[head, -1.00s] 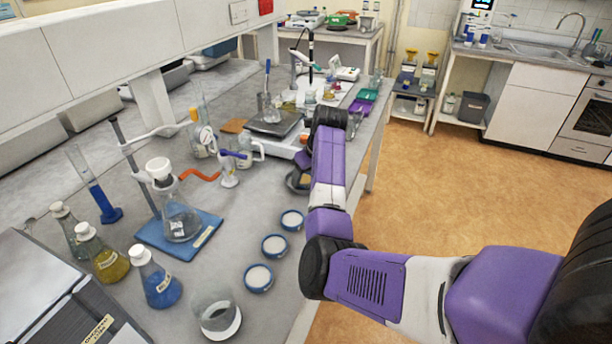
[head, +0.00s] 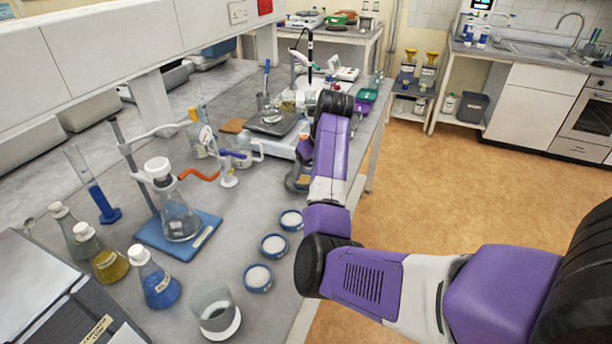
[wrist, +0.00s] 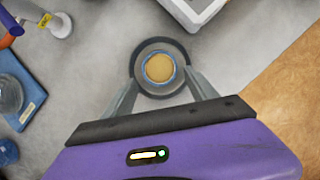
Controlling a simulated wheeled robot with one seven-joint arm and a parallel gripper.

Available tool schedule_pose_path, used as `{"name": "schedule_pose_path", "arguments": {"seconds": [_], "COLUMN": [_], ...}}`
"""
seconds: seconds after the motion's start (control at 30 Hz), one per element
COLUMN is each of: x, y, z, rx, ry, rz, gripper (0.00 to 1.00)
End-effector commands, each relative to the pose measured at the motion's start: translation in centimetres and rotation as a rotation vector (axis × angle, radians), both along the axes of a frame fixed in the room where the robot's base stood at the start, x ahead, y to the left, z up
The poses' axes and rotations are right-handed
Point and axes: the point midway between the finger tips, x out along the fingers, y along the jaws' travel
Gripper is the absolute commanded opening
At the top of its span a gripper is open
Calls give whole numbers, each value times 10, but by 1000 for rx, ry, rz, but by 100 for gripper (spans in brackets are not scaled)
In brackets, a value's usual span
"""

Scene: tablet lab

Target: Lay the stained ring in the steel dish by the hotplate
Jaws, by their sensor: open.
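In the wrist view, the stained ring (wrist: 159,68), a tan disc with a thin blue rim, lies inside a round dark-grey steel dish (wrist: 152,91). The dish also shows in the head view (head: 293,184), partly hidden by my arm, beside the hotplate (head: 283,146). My gripper (wrist: 162,80) is open, with one finger on each side of the dish and nothing held between them. How high the fingertips are above the bench cannot be told. In the head view my arm mostly hides the gripper.
Three blue-rimmed rings with white discs (head: 274,245) stand in a row nearer along the bench edge. A glass beaker (head: 215,313) stands in front of them. A flask on a blue stand base (head: 180,222) is to the left. Floor (head: 450,200) lies beyond the bench edge.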

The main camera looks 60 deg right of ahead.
Motion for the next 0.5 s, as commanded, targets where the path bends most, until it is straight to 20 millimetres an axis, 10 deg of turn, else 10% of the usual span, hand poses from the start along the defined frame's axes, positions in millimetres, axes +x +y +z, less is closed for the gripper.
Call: {"name": "schedule_pose_path", "arguments": {"seconds": [0.5], "x": [-26], "y": [14], "z": [70], "rx": [1], "ry": [0], "rz": [0], "gripper": [67]}}
